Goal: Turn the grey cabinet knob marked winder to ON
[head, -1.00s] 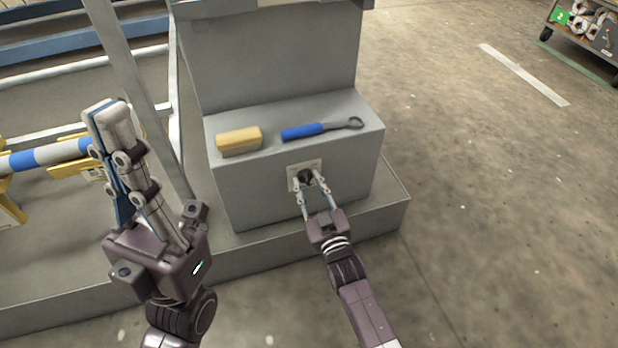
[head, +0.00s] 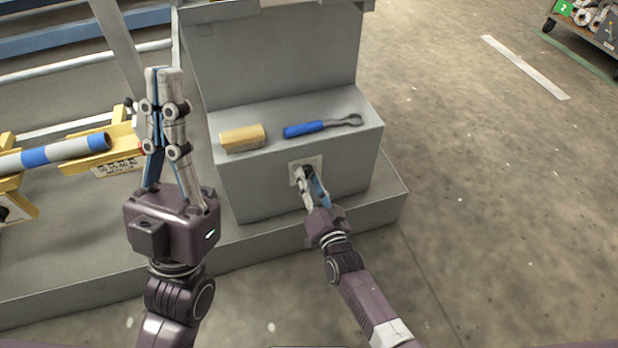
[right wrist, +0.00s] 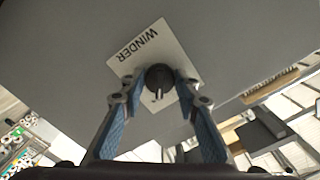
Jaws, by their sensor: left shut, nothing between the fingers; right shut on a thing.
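The dark round knob (right wrist: 158,77) sits on a pale square plate lettered WINDER (right wrist: 134,47), which looks turned in the right wrist view. A light mark shows on the knob; the position lettering is mostly hidden. The plate (head: 293,170) also shows on the front of the grey cabinet (head: 255,195) in the head view. My right gripper (head: 307,173) is shut on the knob, with one fingertip on each side; it also shows in the right wrist view (right wrist: 159,84). My left gripper (head: 165,72) is shut, empty and pointing up, left of the cabinet.
A yellow block (head: 243,138) and a blue-handled tool (head: 318,127) lie on the cabinet's ledge. A striped roll (head: 60,153) rests on yellow supports at the left. A cart (head: 590,25) stands at the far right. The floor right of the cabinet is clear.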

